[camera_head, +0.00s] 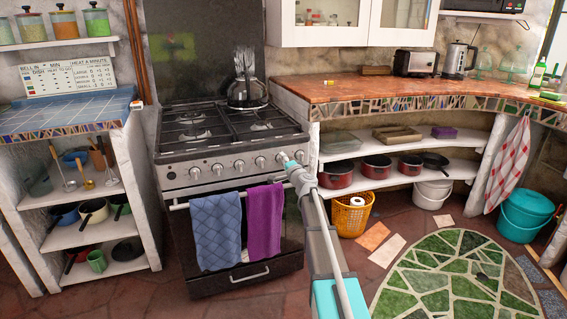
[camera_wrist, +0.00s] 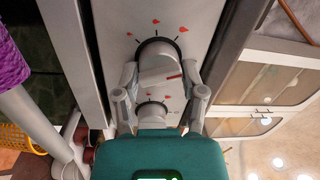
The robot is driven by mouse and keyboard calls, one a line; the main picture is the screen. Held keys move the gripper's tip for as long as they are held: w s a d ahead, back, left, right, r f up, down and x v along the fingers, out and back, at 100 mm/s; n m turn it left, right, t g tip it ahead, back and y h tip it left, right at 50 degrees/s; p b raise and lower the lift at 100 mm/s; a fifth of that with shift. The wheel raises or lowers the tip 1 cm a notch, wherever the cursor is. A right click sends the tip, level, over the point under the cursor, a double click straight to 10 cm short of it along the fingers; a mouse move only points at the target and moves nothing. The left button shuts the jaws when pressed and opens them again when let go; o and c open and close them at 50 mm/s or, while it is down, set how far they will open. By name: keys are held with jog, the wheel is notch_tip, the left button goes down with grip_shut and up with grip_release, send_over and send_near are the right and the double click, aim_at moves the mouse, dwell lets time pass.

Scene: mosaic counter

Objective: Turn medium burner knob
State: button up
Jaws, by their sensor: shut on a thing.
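The stove's grey front panel (camera_head: 228,167) carries a row of round burner knobs. My gripper (camera_head: 287,161) is at the right end of this row. In the wrist view its two fingertips (camera_wrist: 160,74) lie on either side of a grey burner knob (camera_wrist: 158,58) with a red pointer line, and they are shut on it. Red flame marks surround the knob. A second knob (camera_wrist: 152,111) shows between the finger links, nearer my palm. I cannot read which burner the held knob belongs to.
A blue towel (camera_head: 217,228) and a purple towel (camera_head: 264,222) hang on the oven handle below the knobs. A yellow basket (camera_head: 350,216) and shelves with red pots (camera_head: 376,167) are to the right.

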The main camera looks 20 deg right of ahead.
jog(key=m, duration=0.4)
jog(key=shift+d+f+m+h, duration=0.1)
jog(key=shift+m+h, duration=0.2)
dwell(0.3)
jog(key=o, duration=1.1)
